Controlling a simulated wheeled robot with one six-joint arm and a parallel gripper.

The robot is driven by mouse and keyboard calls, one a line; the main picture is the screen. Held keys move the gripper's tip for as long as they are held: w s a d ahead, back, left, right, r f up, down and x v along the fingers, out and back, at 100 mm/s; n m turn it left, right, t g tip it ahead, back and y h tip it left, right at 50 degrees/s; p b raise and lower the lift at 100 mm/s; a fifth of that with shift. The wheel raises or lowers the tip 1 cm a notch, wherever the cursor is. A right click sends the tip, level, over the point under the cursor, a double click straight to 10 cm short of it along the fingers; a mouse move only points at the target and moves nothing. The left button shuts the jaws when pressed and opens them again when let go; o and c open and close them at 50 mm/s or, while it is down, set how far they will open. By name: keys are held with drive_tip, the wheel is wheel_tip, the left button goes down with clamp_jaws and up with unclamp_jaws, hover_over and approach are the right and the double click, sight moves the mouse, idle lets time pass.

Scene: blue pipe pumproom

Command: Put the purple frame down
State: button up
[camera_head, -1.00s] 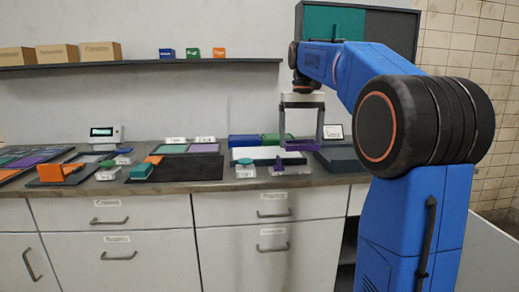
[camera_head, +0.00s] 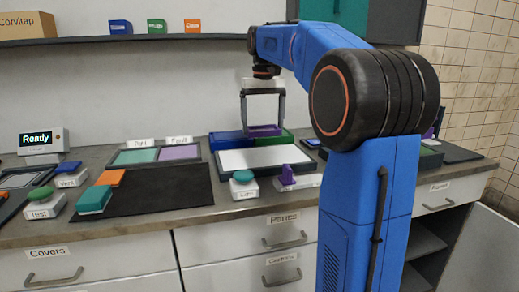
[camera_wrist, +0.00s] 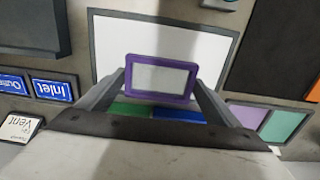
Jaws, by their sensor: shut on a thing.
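My gripper (camera_head: 263,121) is shut on the purple frame (camera_head: 265,130), holding it by its two short sides. The wrist view shows the purple frame (camera_wrist: 161,97) as a rounded rectangle around a pale centre, between the two fingers (camera_wrist: 160,88). The frame hangs above the counter, over the area of a white panel with a dark border (camera_head: 262,158). In the wrist view the white panel (camera_wrist: 115,40) lies beyond and below it. A blue bin (camera_head: 226,143) and a green bin (camera_head: 288,137) stand behind the white panel.
A black mat (camera_head: 150,195) holds a teal block (camera_head: 94,200) and an orange piece (camera_head: 110,178). A tray with teal and lilac halves (camera_head: 179,152) lies behind it. A teal button (camera_head: 243,177) and a purple piece (camera_head: 288,174) stand at the counter's front.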

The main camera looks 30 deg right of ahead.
sight(263, 156)
drive_tip(key=shift+f, duration=3.9)
drive_tip(key=shift+f, duration=0.15)
drive_tip(key=o, duration=1)
